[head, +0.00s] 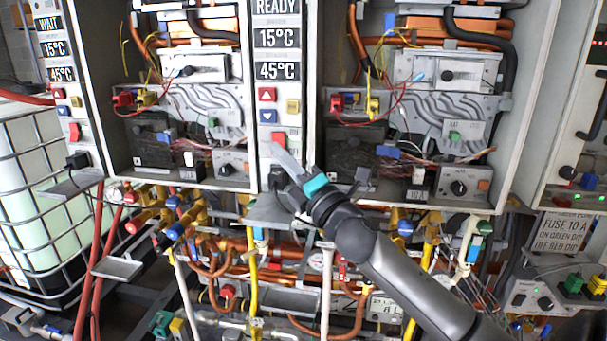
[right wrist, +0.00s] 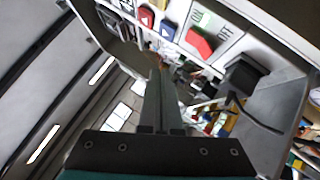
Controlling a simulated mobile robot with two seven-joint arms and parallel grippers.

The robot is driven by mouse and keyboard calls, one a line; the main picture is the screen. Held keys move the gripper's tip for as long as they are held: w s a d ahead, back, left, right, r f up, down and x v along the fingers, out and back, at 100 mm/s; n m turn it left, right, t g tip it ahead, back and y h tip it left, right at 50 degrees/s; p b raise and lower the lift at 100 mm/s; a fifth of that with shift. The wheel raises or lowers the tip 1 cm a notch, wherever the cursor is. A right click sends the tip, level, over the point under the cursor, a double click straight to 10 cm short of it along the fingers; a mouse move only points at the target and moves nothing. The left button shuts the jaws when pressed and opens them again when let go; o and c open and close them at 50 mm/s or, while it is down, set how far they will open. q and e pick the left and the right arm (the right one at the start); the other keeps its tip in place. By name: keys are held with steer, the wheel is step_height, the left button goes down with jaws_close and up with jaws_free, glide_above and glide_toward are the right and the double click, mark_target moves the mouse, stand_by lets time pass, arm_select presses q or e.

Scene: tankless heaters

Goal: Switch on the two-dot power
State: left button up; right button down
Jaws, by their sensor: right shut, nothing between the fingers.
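The middle panel carries a red rocker switch (head: 278,138) below its arrow buttons. In the right wrist view the shut fingers (right wrist: 159,64) point at the panel, left of and below the switch. A similar red switch (head: 74,132) sits on the left panel. I cannot make out two-dot marks on either. My left gripper is not in view.
A black plug (head: 276,178) on a grey bracket sits just under the middle switch. The panel shows READY, 15°C and 45°C, with red (head: 267,94) and blue (head: 267,116) arrow buttons and a yellow button (head: 292,106). Open heater boxes flank it; pipes and valves crowd below.

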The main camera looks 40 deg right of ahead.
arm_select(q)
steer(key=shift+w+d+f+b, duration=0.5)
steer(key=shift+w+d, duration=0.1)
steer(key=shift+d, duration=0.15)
arm_select(e)
steer(key=s, duration=0.7)
steer(key=shift+d+f, duration=0.25)
steer(key=shift+d, duration=0.05)
